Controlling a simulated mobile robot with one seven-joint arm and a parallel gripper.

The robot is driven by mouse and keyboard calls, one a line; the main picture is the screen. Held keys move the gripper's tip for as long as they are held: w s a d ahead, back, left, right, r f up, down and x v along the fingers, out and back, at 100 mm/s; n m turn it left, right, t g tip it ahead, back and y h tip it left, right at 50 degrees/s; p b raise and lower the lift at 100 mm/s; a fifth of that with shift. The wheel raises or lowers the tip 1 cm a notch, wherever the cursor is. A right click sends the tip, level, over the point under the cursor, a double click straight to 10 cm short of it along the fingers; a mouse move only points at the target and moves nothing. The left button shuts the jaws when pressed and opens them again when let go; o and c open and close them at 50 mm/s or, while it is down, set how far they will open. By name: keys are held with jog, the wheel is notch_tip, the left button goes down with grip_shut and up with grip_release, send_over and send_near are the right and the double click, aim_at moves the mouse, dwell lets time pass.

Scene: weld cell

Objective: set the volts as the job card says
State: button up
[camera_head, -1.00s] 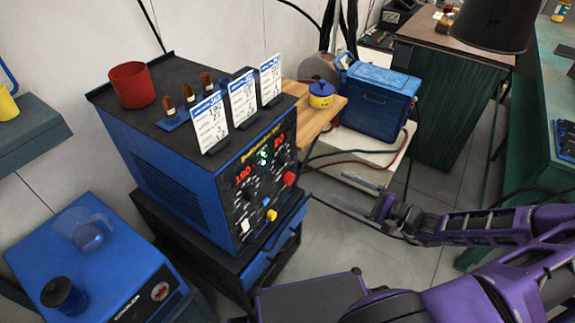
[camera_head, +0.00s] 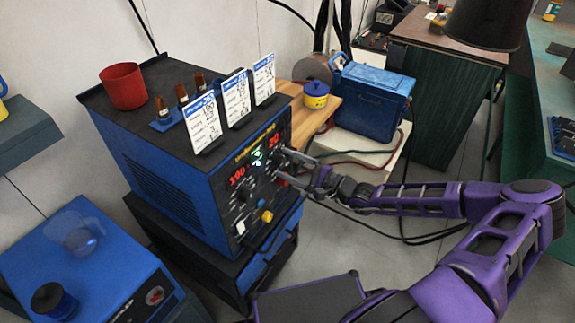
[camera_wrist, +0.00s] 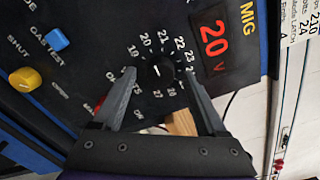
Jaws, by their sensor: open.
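The blue and black welding machine (camera_head: 160,165) has a front panel with a red volts display (camera_head: 274,138), reading 20 V in the wrist view (camera_wrist: 214,40). Below that display is the black volts knob (camera_wrist: 158,71), ringed by numbers from about 19 to 28. My gripper (camera_head: 284,167) is at the panel, open, with its fingers on either side of the knob in the wrist view (camera_wrist: 160,78). I cannot tell whether they touch it. Three job cards stand on top: left (camera_head: 202,124), middle (camera_head: 236,98), right (camera_head: 264,78). Their head-view print is too small to read surely.
A red cup (camera_head: 125,88) and several brown-tipped parts stand behind the cards. A yellow knob (camera_head: 266,216) is low on the panel; a second display (camera_head: 238,177) reads 190. A blue cooler box (camera_head: 372,98) stands behind the arm.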

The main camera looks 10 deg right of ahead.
jog(key=shift+w+a, duration=0.1)
jog(key=shift+w, duration=0.05)
jog(key=shift+c, duration=0.2)
grip_shut()
